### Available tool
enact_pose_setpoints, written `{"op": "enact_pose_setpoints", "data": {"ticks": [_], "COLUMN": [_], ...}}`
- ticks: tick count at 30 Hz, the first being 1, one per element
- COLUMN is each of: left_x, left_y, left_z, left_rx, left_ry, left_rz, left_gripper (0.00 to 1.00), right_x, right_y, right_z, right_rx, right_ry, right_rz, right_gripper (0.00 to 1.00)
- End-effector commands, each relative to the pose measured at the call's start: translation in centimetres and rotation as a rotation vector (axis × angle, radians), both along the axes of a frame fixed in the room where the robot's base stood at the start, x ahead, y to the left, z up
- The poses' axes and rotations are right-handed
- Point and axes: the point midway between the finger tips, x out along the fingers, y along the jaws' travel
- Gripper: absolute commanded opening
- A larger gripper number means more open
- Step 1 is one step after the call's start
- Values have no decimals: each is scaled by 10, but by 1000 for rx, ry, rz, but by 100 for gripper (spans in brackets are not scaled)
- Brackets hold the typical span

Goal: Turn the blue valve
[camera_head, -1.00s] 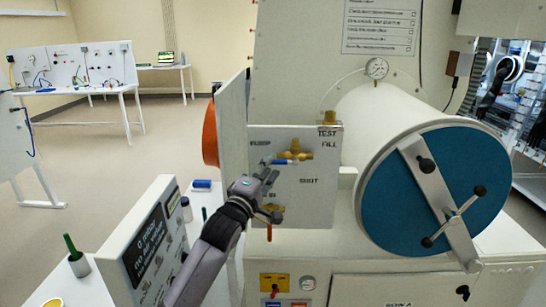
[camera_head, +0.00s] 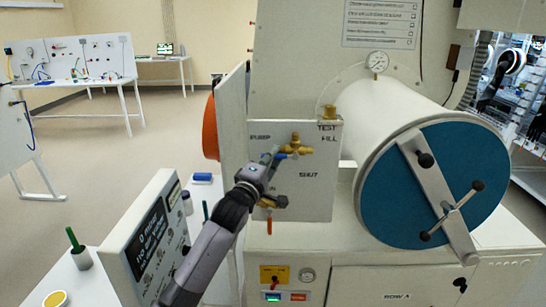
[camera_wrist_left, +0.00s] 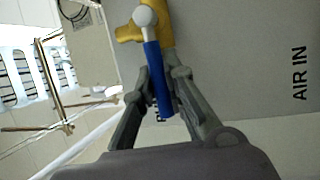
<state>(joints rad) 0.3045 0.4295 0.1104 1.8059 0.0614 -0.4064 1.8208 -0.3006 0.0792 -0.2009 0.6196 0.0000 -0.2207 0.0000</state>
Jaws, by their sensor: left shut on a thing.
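The blue valve has a brass body (camera_head: 297,149) on the white panel, between the labels PUMP, TEST, FILL and SHUT. Its blue lever (camera_head: 283,155) points left, toward PUMP, and is partly covered by my gripper. My left gripper (camera_head: 271,158) is at the lever's outer end. In the left wrist view, the blue lever (camera_wrist_left: 157,78) runs down from a silver hub between the two fingers of my left gripper (camera_wrist_left: 163,80), which is shut on it. My right gripper is out of view.
Below is a brass valve with a red lever (camera_head: 269,226). The panel edge and an orange disc (camera_head: 210,128) stand left of it. A large blue round door (camera_head: 430,190) with a crossbar is on the right. A dark sign board (camera_head: 147,240) stands near my left arm.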

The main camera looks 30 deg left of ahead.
Motion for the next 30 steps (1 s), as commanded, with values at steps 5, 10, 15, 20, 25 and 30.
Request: {"op": "enact_pose_setpoints", "data": {"ticks": [5,10,15,20,25,30], "left_x": [0,0,0,0,0,0], "left_y": [0,0,0,0,0,0], "left_z": [0,0,0,0,-2,-8], "left_rx": [0,0,0,0,-12,-64], "left_ry": [0,0,1,1,-6,-37], "left_rz": [0,0,0,0,0,1], "left_gripper": [0,0,0,0,0,0], "right_x": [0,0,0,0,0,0], "right_y": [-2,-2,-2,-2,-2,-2], "right_z": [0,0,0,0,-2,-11], "right_rx": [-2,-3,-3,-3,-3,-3], "right_ry": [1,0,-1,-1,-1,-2], "right_rz": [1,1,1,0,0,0], "right_gripper": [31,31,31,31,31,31]}}
